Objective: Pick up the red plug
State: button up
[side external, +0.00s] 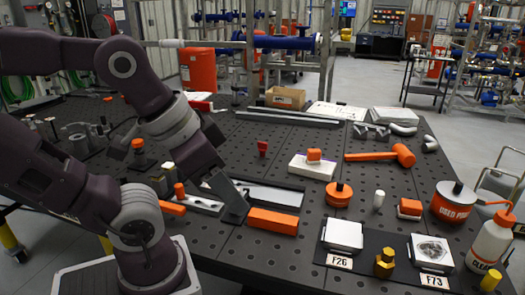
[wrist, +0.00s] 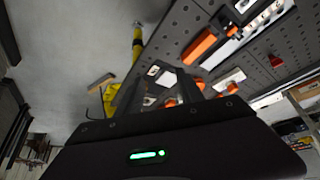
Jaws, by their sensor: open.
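The red plug (side external: 262,147) is a small upright red piece with a wider top, standing alone on the dark perforated table beyond the metal bars. A small red piece (wrist: 277,61) at the right of the wrist view looks like the same plug. My gripper (side external: 236,212) points down at the near left, in front of the plug and well apart from it. Its fingers (wrist: 158,82) are open in the wrist view, with nothing clearly held between them. In the side view one finger hides the other.
An orange block (side external: 272,221) lies close beside my fingers, near metal bars (side external: 268,194). A white block with an orange top (side external: 312,166), an orange mallet (side external: 382,155) and an orange round piece (side external: 338,195) are to the right. The table around the plug is mostly clear.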

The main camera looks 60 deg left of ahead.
jog(key=o, duration=0.4)
